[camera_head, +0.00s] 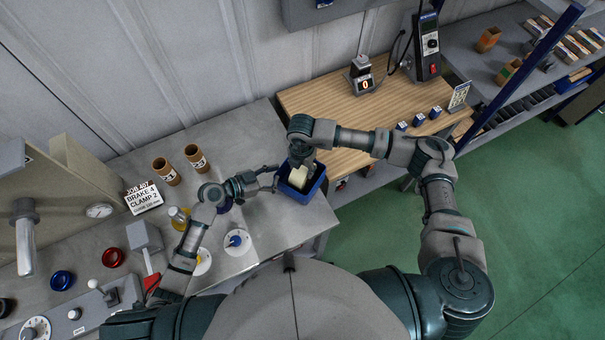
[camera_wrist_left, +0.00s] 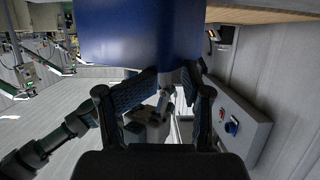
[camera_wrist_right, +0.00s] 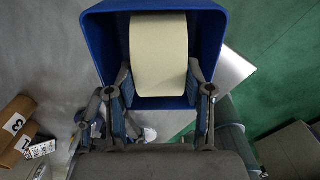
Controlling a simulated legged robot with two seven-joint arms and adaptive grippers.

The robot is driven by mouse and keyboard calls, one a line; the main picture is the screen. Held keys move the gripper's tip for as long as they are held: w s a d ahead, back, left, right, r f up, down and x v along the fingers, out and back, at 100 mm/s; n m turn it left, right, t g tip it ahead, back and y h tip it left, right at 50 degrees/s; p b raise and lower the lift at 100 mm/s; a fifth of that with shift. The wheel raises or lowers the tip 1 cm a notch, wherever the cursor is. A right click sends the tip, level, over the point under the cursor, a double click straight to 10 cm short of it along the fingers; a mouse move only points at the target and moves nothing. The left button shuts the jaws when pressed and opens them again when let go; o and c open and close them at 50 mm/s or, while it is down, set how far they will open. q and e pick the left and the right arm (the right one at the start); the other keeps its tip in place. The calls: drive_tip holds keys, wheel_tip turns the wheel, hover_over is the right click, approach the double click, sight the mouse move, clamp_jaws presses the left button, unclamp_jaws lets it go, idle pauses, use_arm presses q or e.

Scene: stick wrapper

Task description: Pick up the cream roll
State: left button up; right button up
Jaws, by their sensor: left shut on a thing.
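The cream roll (camera_wrist_right: 159,58) stands in the blue bin (camera_wrist_right: 108,40) in the right wrist view. In the head view the roll (camera_head: 298,176) shows inside the bin (camera_head: 313,188) at the bench's right end. My right gripper (camera_wrist_right: 160,82) is open at the bin's mouth, one finger on each side of the roll; I cannot tell whether they touch it. In the head view it comes down from above (camera_head: 302,160). My left gripper (camera_head: 274,180) is at the bin's left side. In the left wrist view it (camera_wrist_left: 170,77) is shut at the bin's edge (camera_wrist_left: 135,35).
A wooden-topped bench (camera_head: 330,95) with a small counter display (camera_head: 361,78) lies behind the bin. Two brown numbered rolls (camera_head: 166,170) and a job card (camera_head: 143,197) are on the grey bench to the left. Green floor is free at right.

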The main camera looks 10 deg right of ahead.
use_arm(q)
drive_tip(key=f, duration=0.3)
drive_tip(key=shift+s+a+y, duration=0.35)
drive_tip(key=shift+s+y, duration=0.05)
use_arm(e)
drive_tip(key=shift+f, duration=0.15)
drive_tip(key=shift+c, duration=0.8)
use_arm(q)
drive_tip(key=shift+c, duration=0.2)
use_arm(e)
wheel_tip(320, 180, up, 10)
drive_tip(key=shift+r, duration=0.1)
use_arm(q)
drive_tip(key=shift+w, duration=0.1)
clamp_jaws()
drive_tip(key=shift+w+a, duration=0.1)
drive_tip(key=shift+w, duration=0.5)
drive_tip(key=shift+s+r, duration=0.25)
drive_tip(key=shift+r, duration=0.15)
use_arm(e)
drive_tip(key=shift+w+r, duration=0.3)
drive_tip(key=shift+r, duration=0.55)
